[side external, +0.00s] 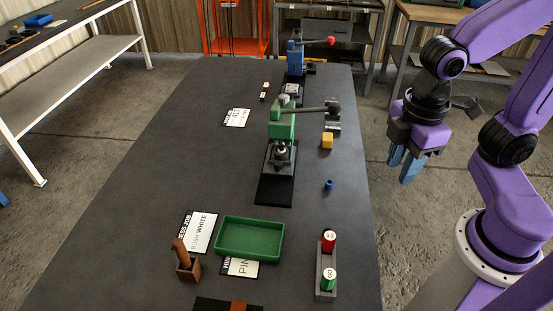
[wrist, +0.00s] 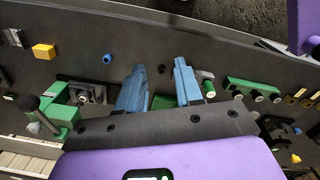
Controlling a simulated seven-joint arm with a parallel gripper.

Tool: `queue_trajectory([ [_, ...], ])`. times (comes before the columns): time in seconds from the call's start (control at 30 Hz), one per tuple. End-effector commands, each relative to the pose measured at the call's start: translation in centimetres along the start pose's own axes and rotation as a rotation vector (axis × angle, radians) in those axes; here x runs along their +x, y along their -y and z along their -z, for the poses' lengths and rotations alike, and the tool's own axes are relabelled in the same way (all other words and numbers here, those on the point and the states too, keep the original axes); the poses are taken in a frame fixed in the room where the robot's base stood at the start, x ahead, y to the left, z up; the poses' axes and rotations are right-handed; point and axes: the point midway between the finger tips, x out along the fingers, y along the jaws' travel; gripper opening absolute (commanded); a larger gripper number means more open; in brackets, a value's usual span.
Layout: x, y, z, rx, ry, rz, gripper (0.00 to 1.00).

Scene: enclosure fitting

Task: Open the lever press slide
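A green press (side external: 281,124) stands on a dark base on the table. Its dark lever (side external: 318,108) points right and ends in a dark knob. A grey slide or fixture (side external: 281,155) sits at its front; I cannot tell its exact position. A blue press (side external: 295,58) with a red-knobbed lever stands farther back. In the wrist view, the green press (wrist: 62,103) is at the left. My gripper (side external: 400,170) hangs beyond the table's right edge, apart from both presses. Its two blue fingers are spread and empty, also in the wrist view (wrist: 160,76).
A green tray (side external: 250,254), a wooden holder (side external: 188,268) and a grey rack (side external: 326,284) with red and green cylinders are near the front. A yellow block (side external: 327,141) and blue piece (side external: 328,184) lie right of the green press. The table's left middle is clear.

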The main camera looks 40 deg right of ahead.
Motion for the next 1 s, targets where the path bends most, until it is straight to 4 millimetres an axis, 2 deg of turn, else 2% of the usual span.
queue_trajectory([
  [0.03, -0.3, -1.0, 1.8, -0.021, 0.016, -0.009, 0.35],
  [0.2, -1.3, -4.6, 7.2, -0.107, 0.073, -0.039, 0.35],
  [0.6, -1.4, -13.3, 18.1, -0.286, 0.23, -0.073, 0.35],
  [0.8, -0.6, -17.3, 21.9, -0.358, 0.312, -0.068, 0.35],
  [1.0, 0.0, -19.8, 23.6, -0.397, 0.363, -0.056, 0.35],
])
